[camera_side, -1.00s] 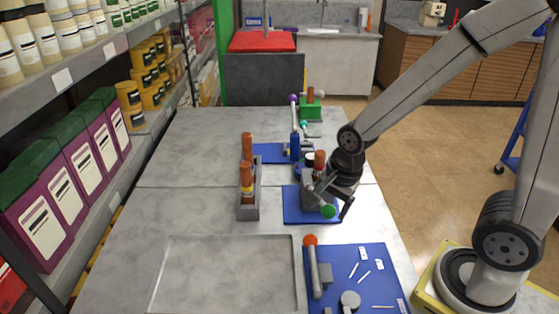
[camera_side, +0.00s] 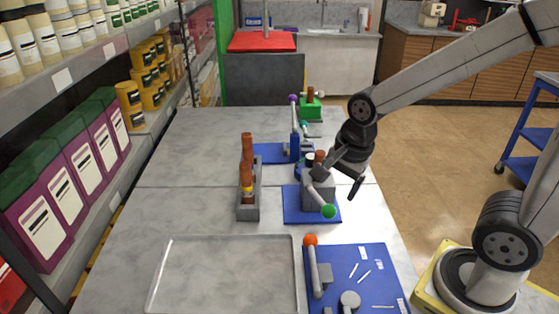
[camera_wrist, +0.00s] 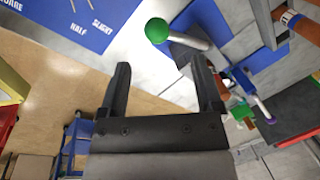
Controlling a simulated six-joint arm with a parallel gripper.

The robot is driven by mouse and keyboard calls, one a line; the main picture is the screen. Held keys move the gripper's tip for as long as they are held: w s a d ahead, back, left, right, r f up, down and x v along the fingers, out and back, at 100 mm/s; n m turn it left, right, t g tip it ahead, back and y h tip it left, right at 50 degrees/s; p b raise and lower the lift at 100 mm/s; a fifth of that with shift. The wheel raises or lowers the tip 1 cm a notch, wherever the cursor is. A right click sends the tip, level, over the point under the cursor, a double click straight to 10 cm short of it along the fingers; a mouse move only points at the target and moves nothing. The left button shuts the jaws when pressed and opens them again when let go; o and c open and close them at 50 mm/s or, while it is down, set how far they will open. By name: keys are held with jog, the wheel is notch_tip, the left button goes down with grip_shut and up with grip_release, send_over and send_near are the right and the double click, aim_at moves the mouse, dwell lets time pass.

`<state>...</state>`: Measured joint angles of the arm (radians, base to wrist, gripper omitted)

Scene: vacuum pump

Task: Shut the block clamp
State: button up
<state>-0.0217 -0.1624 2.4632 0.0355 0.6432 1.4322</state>
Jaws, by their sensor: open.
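The block clamp appears to be the grey block (camera_side: 318,194) on a small blue mat, with a brown-topped piece standing at it. Its grey handle slants down toward the front and ends in a green ball (camera_side: 328,211). The green ball (camera_wrist: 157,31) and its handle (camera_wrist: 190,39) also show in the wrist view, beyond the fingertips. My gripper (camera_side: 345,180) is just above and to the right of the block, apart from the ball. In the wrist view my gripper (camera_wrist: 160,66) has its two fingers spread with nothing between them.
A grey rack (camera_side: 249,207) with brown-topped bottles stands to the left. An orange-balled lever (camera_side: 313,265) is on the front blue board. A purple-balled lever (camera_side: 294,115) and a green block (camera_side: 311,108) are behind. An empty tray (camera_side: 168,275) lies front left.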

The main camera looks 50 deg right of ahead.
jog(key=shift+w+d+r, duration=0.1)
jog(key=shift+d, duration=0.1)
jog(key=c, duration=0.8)
jog(key=shift+w+d+r, duration=0.1)
jog(key=shift+w+d, duration=0.05)
jog(key=shift+d, duration=0.15)
grip_shut()
jog(key=w+d+r+g+y, duration=0.2)
jog(key=d+r, duration=0.1)
jog(key=d, duration=0.5)
jog(key=shift+w+d+r+n+g, duration=0.3)
jog(key=shift+w+d, duration=0.05)
